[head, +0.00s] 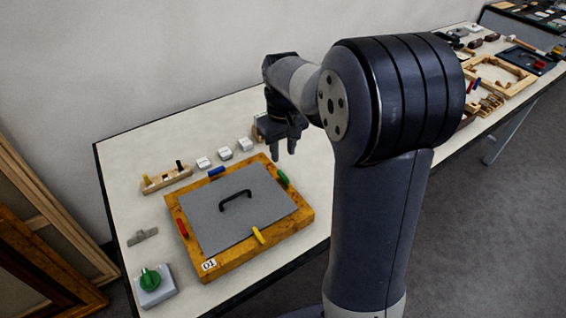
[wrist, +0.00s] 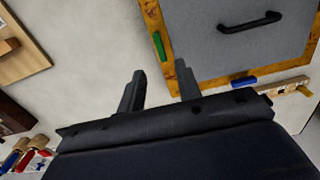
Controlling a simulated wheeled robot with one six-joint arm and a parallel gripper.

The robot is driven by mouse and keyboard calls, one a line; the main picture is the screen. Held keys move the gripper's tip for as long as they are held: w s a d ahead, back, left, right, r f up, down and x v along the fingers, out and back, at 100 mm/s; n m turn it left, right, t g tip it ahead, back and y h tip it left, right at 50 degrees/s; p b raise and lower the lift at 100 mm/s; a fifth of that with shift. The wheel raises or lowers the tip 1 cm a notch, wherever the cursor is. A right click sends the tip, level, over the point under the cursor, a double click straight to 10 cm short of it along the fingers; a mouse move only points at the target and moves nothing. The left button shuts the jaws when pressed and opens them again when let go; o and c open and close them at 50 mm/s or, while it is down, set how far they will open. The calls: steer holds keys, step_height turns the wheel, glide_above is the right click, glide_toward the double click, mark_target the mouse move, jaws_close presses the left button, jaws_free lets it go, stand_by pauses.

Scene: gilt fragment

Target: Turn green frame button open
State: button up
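The wooden frame (head: 299,227) lies on the table and holds a grey panel (head: 225,222) with a black handle (head: 236,198). The green frame button (head: 283,178) is on the frame's right bar in the head view and looks about parallel to the panel edge. It also shows in the wrist view (wrist: 158,46). The red button (head: 182,228), blue button (head: 216,171) and yellow button (head: 258,235) are on the other bars. My gripper (head: 286,154) is open, empty and pointing down, beyond the frame's back right corner. Its fingertips (wrist: 160,75) are apart from the green button.
A small wooden rack (head: 166,181) and several white blocks (head: 225,153) stand behind the frame. A green knob on a grey box (head: 151,283) and a metal piece (head: 143,236) are at left. Another wooden frame (head: 500,75) and tools lie at far right.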

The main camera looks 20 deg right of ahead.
mark_target(283, 175)
step_height(283, 175, up, 3)
steer(key=shift+f, duration=0.2)
step_height(283, 175, down, 11)
steer(key=shift+r+p, duration=0.1)
steer(key=shift+p, duration=0.2)
stand_by(0.4)
stand_by(0.4)
